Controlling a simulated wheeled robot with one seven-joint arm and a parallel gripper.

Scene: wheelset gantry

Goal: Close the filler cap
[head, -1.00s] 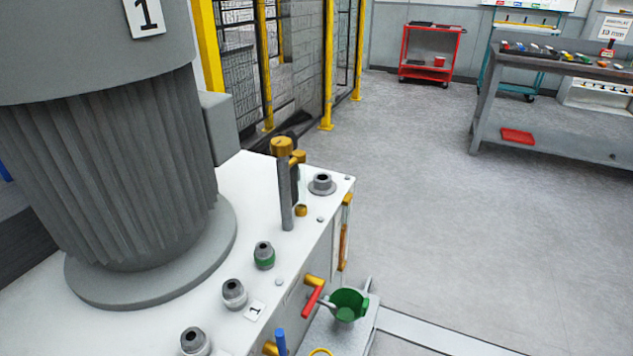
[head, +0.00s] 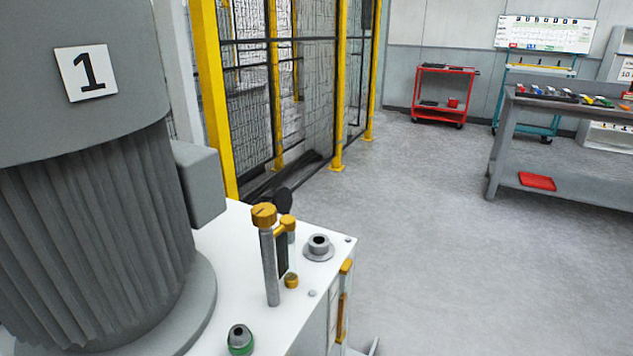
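The white tank top (head: 245,232) carries several fittings. A grey flanged fitting (head: 318,247) with a dark centre sits near its far right corner. A dark rounded piece (head: 283,199) shows behind the brass fittings, partly hidden; I cannot tell if it is the filler cap or whether it is open. A grey upright tube (head: 269,265) has a brass top (head: 264,214), with a smaller brass fitting (head: 288,223) beside it. A grey fitting with a green base (head: 240,339) stands nearer. My gripper is not in view.
A large ribbed grey motor (head: 95,240) marked 1 fills the left. A yellow-posted mesh fence (head: 300,90) stands behind the tank. The floor (head: 430,260) to the right is open, up to a grey workbench (head: 560,150) and a red cart (head: 445,95).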

